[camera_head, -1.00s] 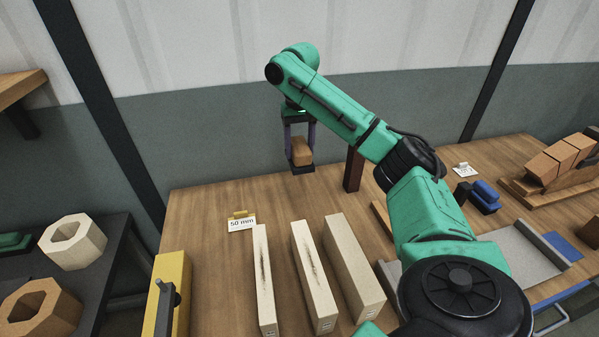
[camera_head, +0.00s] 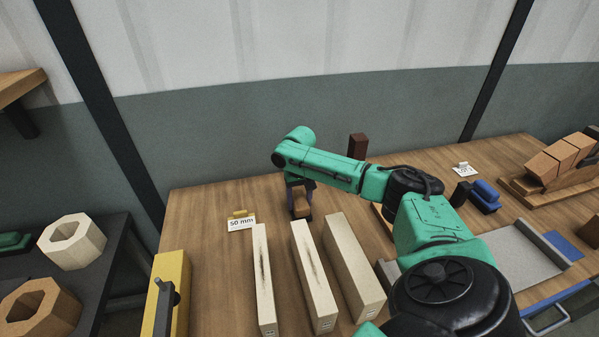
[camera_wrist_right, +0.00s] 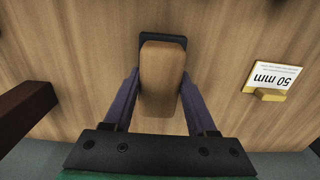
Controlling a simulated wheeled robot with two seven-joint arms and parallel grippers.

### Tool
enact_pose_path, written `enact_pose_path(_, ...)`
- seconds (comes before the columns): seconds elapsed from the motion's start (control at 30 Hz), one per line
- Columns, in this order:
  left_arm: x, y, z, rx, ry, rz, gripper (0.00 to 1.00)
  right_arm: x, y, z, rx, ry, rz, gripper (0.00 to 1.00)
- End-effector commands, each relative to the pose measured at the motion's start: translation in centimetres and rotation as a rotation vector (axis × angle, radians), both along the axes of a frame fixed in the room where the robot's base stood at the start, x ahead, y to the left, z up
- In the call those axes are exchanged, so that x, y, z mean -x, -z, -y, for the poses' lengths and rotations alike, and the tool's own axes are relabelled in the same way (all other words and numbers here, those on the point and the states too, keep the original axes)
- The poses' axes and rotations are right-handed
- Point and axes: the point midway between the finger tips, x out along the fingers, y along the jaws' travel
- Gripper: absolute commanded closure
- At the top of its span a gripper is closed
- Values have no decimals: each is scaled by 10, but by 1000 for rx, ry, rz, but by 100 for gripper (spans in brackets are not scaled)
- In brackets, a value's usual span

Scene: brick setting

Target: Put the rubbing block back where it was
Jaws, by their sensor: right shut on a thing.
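The rubbing block, a tan wooden block with a dark base, is between the fingers of my right gripper (camera_head: 300,198). In the head view the rubbing block (camera_head: 301,207) is low over the table, just behind the far ends of the pale bars; I cannot tell if its base touches the wood. In the right wrist view the block (camera_wrist_right: 162,75) sits between the two purple fingers of the gripper (camera_wrist_right: 160,100), which is shut on it. My left gripper is not in view.
Three pale bars (camera_head: 263,280) lie in front of the block. A "50 mm" card (camera_head: 241,223) stands to its left, and a dark brown post (camera_head: 358,146) stands behind my right arm. A blue-topped block (camera_head: 486,195) is further right. The tabletop (camera_head: 210,205) is bare behind the card.

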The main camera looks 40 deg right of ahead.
Motion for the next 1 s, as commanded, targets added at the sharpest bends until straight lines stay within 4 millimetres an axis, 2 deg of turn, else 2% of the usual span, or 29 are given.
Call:
enact_pose_path(0.1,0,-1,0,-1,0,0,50,0,1,0,0,0,0,95)
enact_pose_path(0.13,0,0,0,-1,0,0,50,0,1,0,0,0,0,31)
enact_pose_path(0.17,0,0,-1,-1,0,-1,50,0,1,0,0,0,0,20)
enact_pose_path(0.2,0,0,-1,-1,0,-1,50,0,1,0,0,0,0,13)
enact_pose_path(0.57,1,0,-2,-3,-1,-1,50,0,-5,0,0,1,0,13)
enact_pose_path(0.67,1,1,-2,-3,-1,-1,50,-1,-22,0,-1,0,2,13)
enact_pose_path(0.9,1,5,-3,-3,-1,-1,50,-1,-87,0,-1,0,4,13)
enact_pose_path(1.0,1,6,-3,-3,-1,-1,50,-1,-107,0,-2,0,2,13)
